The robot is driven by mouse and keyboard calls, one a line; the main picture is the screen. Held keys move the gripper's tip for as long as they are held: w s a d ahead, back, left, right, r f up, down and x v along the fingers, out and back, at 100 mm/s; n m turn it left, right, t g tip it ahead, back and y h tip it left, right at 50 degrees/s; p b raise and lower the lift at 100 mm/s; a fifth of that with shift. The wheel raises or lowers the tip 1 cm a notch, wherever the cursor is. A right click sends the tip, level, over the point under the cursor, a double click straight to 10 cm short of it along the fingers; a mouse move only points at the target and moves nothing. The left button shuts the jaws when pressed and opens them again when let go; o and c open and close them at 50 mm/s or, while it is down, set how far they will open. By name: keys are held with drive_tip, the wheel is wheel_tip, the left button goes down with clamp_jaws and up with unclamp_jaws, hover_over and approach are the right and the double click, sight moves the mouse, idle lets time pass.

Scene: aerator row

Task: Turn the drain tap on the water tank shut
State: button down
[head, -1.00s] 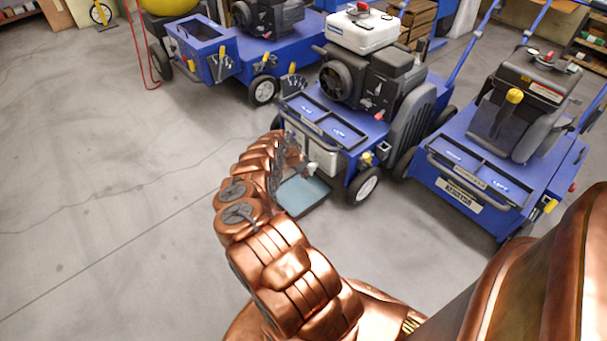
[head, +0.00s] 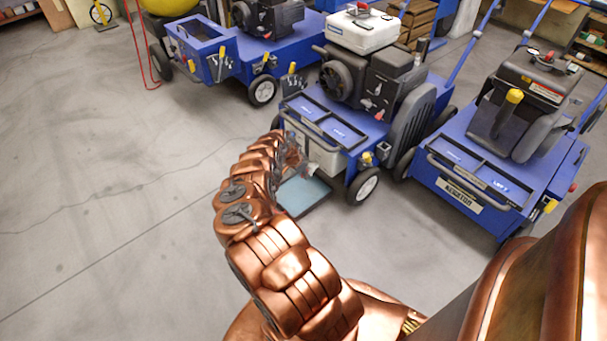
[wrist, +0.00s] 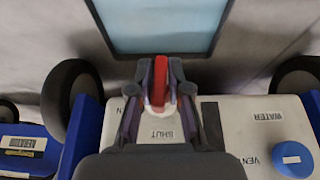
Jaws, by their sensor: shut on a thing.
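The water tank (wrist: 257,112) is a white box with WATER printed on it, and in the head view its pale side (head: 325,156) shows under the front of the middle blue machine. The drain tap's red handle (wrist: 160,80) points up the wrist picture, in line with the word SHUT below it. My gripper (wrist: 157,82) is shut on this handle, one finger on each side. In the head view my gripper (head: 292,158) is at the tank's front and hides the tap. Another marking left of the tap is mostly hidden.
A dark-rimmed tray (head: 304,195) with a pale blue inside lies on the floor below the tank. A blue vent cap (wrist: 293,159) sits on the tank. Other blue machines stand to the right (head: 500,185) and behind (head: 225,60). The floor at left is clear.

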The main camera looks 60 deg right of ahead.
drive_tip(key=shift+d+r, duration=0.1)
drive_tip(key=shift+r, duration=0.05)
drive_tip(key=c, duration=1.3)
unclamp_jaws()
drive_tip(key=shift+o, duration=0.5)
drive_tip(key=shift+v, duration=0.95)
drive_tip(key=v, duration=1)
